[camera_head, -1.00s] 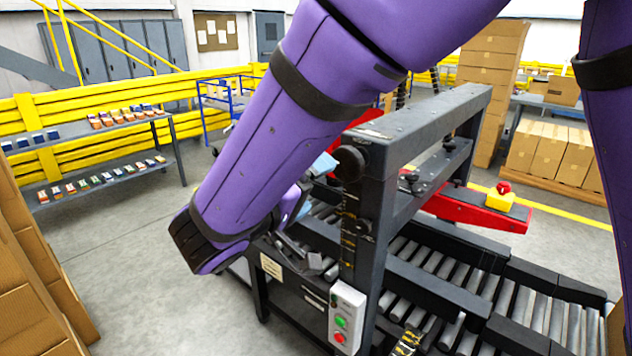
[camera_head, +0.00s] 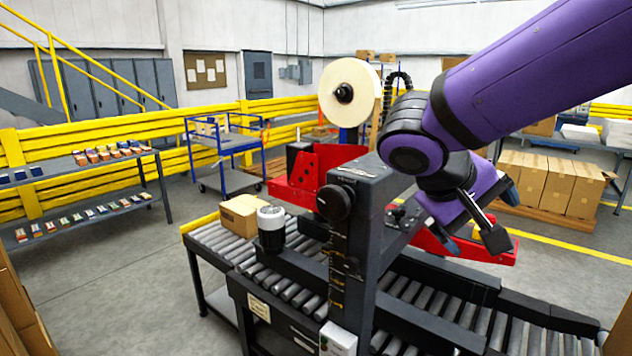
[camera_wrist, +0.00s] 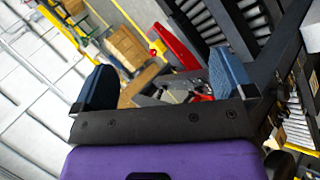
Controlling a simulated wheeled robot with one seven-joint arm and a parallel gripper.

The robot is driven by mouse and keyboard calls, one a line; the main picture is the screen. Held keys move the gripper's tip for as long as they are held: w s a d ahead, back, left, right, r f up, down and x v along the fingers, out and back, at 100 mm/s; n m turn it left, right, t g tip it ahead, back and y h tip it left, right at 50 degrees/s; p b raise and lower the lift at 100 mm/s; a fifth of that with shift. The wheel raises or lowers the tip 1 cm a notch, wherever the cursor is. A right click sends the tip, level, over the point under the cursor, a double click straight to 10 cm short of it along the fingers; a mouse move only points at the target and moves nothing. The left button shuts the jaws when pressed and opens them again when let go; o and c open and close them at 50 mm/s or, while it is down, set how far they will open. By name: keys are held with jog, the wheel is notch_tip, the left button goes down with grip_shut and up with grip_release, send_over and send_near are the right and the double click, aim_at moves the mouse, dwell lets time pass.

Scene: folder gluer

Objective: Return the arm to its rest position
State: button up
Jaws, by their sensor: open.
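My purple arm reaches in from the upper right in the head view. My gripper (camera_head: 482,237) is in front of the black taping machine frame (camera_head: 352,270), over the right side of the roller conveyor. In the wrist view its two blue-padded fingers (camera_wrist: 165,85) are spread wide apart with nothing held between them. Beyond the fingers, a red machine arm (camera_wrist: 178,48) and rollers (camera_wrist: 212,25) show, clear of the pads.
A small cardboard box (camera_head: 243,214) sits on the conveyor's left end. A tape roll (camera_head: 349,92) stands above the red tape head (camera_head: 310,180). Shelves of small parts (camera_head: 105,155) and a blue cart (camera_head: 222,150) are at left. Stacked cartons (camera_head: 550,180) stand back right. Grey floor is open at left.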

jog(key=s+d+r+m+t+y, duration=0.1)
jog(key=s+d+m+t+y, duration=0.1)
jog(key=s+d+y, duration=0.5)
jog(key=s+y, duration=0.1)
jog(key=s, duration=0.4)
jog(key=shift+d+r+t, duration=0.2)
jog(key=shift+r+t, duration=0.1)
dwell(2.7)
